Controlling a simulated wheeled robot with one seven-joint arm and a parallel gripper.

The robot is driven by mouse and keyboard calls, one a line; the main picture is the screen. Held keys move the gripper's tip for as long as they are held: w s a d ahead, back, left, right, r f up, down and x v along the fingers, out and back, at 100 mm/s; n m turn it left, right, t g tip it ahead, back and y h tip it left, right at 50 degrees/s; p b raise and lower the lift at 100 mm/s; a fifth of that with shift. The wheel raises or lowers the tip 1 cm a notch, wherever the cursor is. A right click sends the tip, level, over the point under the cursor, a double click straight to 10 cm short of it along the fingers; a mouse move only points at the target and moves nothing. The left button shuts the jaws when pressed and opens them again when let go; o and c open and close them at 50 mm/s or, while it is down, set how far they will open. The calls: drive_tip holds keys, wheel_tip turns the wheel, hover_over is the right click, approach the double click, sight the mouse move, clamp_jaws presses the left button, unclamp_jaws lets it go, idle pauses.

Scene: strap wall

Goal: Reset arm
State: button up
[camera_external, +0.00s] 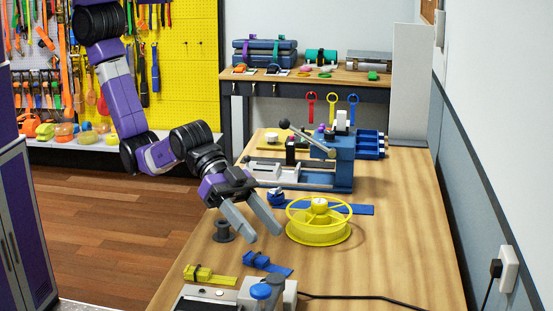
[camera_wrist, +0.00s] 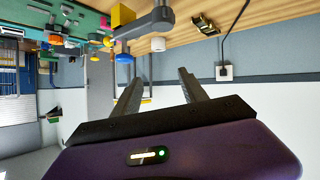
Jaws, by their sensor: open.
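My purple and black arm reaches in from the upper left in the external view. My gripper (camera_external: 259,228) is open and empty, its two grey fingers pointing down to the right above the wooden workbench (camera_external: 395,230). It hangs just left of a yellow spool (camera_external: 318,235) and near a small dark grey spool-like piece (camera_external: 222,231). In the wrist view, my gripper (camera_wrist: 158,82) shows two spread fingers with nothing between them.
A blue and grey clamp machine (camera_external: 342,165) stands behind the yellow spool. Yellow (camera_external: 205,275) and blue (camera_external: 265,263) buckled straps lie nearer. A grey device (camera_external: 272,290) sits at the front with a black cable. A wall with an outlet (camera_external: 508,268) bounds the right side.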

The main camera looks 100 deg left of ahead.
drive_tip(key=s+a+f+n+t+y+b, duration=0.1)
drive_tip(key=s+a+t, duration=0.1)
drive_tip(key=s+a, duration=0.5)
drive_tip(key=s+a+f+n+t, duration=0.1)
drive_tip(key=s+a+t, duration=0.2)
drive_tip(key=a, duration=0.8)
drive_tip(key=s+a+f+n+t+y+b, duration=0.1)
drive_tip(key=s+a+t, duration=0.1)
drive_tip(key=s+a, duration=0.5)
drive_tip(key=s+a+f+n+g+y+b, duration=0.1)
drive_tip(key=s+a+y, duration=0.5)
drive_tip(key=s+a, duration=1.3)
drive_tip(key=shift+s+f+n+g+b, duration=0.35)
drive_tip(key=shift+s+f+n+g, duration=0.3)
drive_tip(key=shift+s, duration=0.4)
